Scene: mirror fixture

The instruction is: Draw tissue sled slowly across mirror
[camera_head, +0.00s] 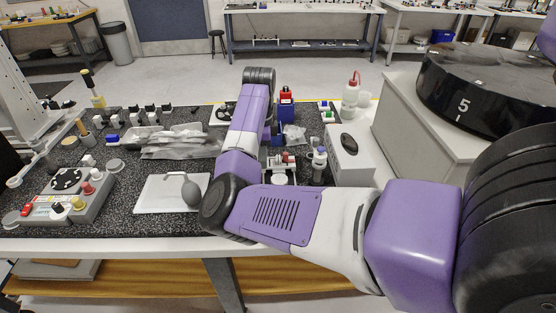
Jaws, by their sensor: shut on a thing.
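My purple and white arm (280,212) reaches in from the right, bends at a black joint and runs back over the workbench to another black joint (258,76). Beyond that joint the arm turns down and is mostly hidden behind its own forearm. I cannot make out my gripper's fingers or what is between them. Small fixture parts (283,158), with red and white pieces, show just right of the forearm. I cannot pick out the mirror or the tissue sled for certain there.
A grey bulb blower (190,191) rests on a pale flat sheet (155,196) at the front. Clear bags (180,145) lie behind it. A control box (68,193) is at left. A white box (347,160), wash bottle (351,93) and black round unit (475,90) stand right.

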